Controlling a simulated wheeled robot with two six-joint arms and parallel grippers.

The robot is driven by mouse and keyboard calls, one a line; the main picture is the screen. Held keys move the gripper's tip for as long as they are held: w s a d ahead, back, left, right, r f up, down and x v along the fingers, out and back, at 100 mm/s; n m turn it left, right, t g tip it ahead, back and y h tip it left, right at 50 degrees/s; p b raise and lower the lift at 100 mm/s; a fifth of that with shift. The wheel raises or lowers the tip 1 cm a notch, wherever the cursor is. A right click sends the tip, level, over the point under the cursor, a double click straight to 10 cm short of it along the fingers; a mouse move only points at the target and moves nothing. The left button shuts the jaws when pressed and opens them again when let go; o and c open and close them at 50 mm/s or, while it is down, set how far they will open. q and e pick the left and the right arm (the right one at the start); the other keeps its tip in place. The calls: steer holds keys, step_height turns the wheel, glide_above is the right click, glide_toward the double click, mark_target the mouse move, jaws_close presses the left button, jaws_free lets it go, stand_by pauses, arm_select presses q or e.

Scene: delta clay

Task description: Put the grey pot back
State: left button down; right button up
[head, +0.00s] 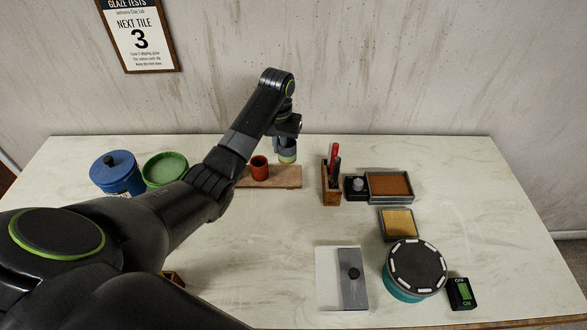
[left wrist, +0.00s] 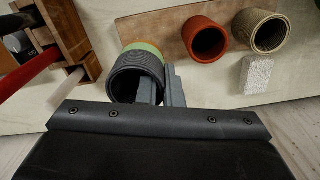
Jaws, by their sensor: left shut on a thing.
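The grey pot (head: 287,147) is at my left gripper (head: 286,136) in the head view, by the right end of a wooden board (head: 292,183). Its lower part is pale green. In the left wrist view the dark grey pot (left wrist: 124,77) shows its open mouth, with a green-yellow band behind it. My left gripper (left wrist: 158,88) is shut on its wall, one finger reaching into the mouth. I cannot tell whether the pot touches the board (left wrist: 152,24). My right gripper is not in view.
On the board stand a red pot (head: 259,168) and a beige pot (left wrist: 258,31), with a white textured block (left wrist: 257,75) nearby. A wooden tool holder (head: 331,184) stands just right. A blue jar (head: 117,176) and green tub (head: 165,168) stand left.

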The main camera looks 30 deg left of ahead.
arm_select(q)
steer(key=f, duration=0.2)
steer(key=shift+s+a+f, duration=0.2)
steer(key=shift+a+f, duration=0.05)
steer(key=shift+f, duration=0.5)
steer(key=f, duration=0.1)
steer(key=f+p, duration=0.1)
steer(key=f, duration=0.1)
steer(key=shift+w+d+f, duration=0.1)
steer(key=shift+w+d, duration=0.05)
steer(key=shift+d, duration=0.05)
steer(key=shift+a+f, duration=0.1)
steer(key=shift+f, duration=0.2)
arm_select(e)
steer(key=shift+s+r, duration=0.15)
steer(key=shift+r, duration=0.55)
arm_select(q)
steer(key=shift+f, duration=0.1)
steer(key=c, duration=1.6)
jaws_free()
